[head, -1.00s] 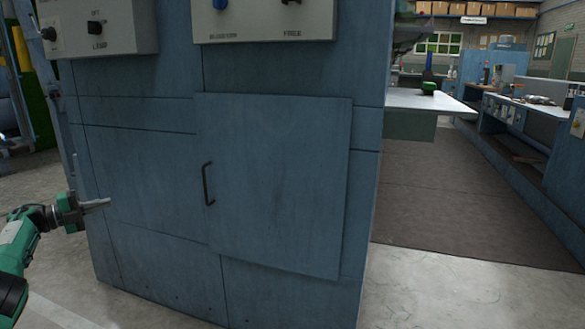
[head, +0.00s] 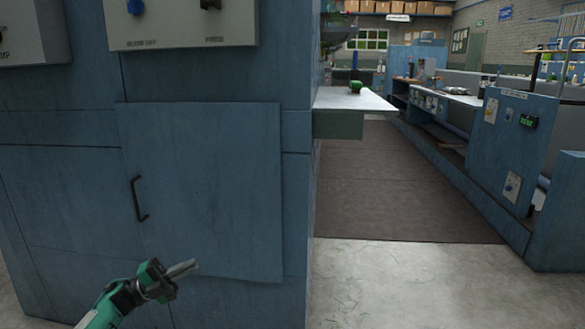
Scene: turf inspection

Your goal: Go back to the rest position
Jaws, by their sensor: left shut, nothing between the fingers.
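My left gripper (head: 182,269) is low in the head view, on a green and black arm that comes in from the bottom left. Its fingers are together, point to the right, and hold nothing. It shows in front of the lower part of a blue cabinet door (head: 215,180), below the door's dark handle (head: 139,199). The door looks closed. I cannot tell how far the gripper is from it. My right gripper is not in view.
Control boxes with knobs (head: 183,22) sit on the blue cabinet above the door. A white table (head: 352,101) juts out behind it. A dark floor mat (head: 400,195) and bare concrete (head: 400,285) are clear on the right. Blue machine benches (head: 510,150) line the far right.

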